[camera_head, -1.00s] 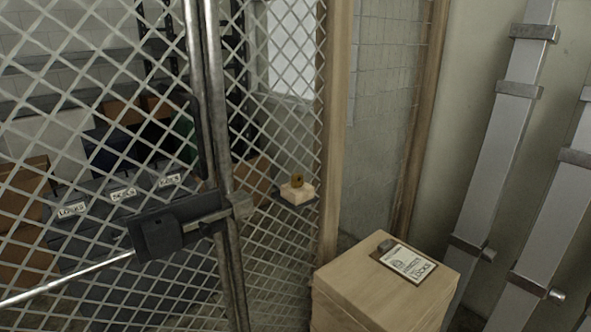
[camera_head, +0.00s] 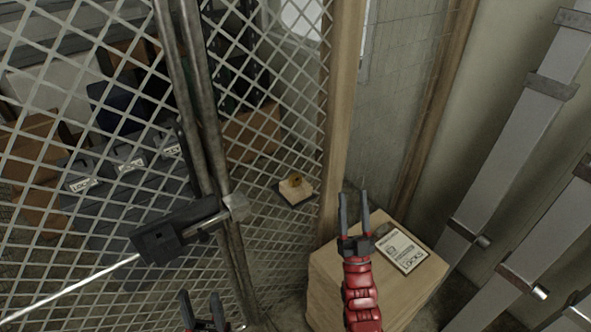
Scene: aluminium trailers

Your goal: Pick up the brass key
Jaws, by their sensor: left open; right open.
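I cannot make out a brass key for certain. A small brass-coloured item (camera_head: 296,178) sits on a pale block behind the wire mesh; it is too small to tell what it is. My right gripper (camera_head: 354,196) is open and empty, its two dark fingers pointing up in the picture, by the wooden box. My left gripper (camera_head: 200,296) is open at the bottom edge, in front of the mesh gate. Its fingers are partly seen and nothing shows between them.
A wooden box (camera_head: 342,285) carries a clipboard (camera_head: 403,250). A mesh gate (camera_head: 60,215) with a dark latch (camera_head: 165,238) and metal bar fills the left. Labelled dark bins (camera_head: 84,185) stand behind it. Grey metal beams (camera_head: 508,165) lean at the right.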

